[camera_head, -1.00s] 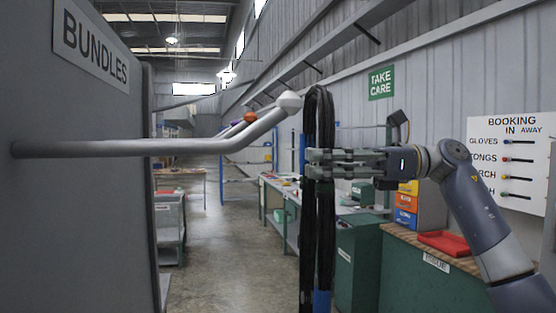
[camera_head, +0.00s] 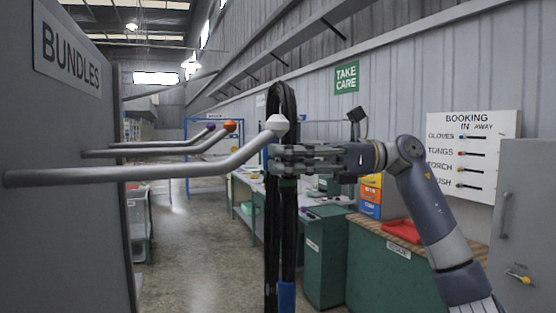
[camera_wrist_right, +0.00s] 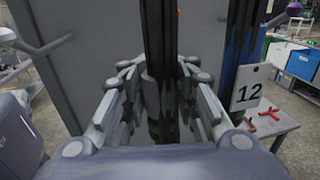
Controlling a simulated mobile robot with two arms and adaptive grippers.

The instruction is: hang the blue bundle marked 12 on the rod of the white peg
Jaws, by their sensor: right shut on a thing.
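The bundle marked 12 is a tall loop of black hose (camera_head: 281,98) with a blue band low on it (camera_head: 286,296). In the right wrist view its black strands (camera_wrist_right: 159,35) run between the fingers, and a white tag reading 12 (camera_wrist_right: 248,92) hangs at the right. My right gripper (camera_head: 284,160) is shut on the bundle below its top bend. The white peg is a grey rod (camera_head: 150,173) with a white tip (camera_head: 277,125). The tip overlaps the upper loop in the head view; I cannot tell whether it is inside the loop or in front. My left gripper is not in view.
Rods with an orange tip (camera_head: 230,126) and a purple tip (camera_head: 211,127) stand behind the white one on the grey BUNDLES panel (camera_head: 75,120). A green-sided bench (camera_head: 385,265) with a red tray (camera_head: 401,231) is at the right. Open floor lies beyond.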

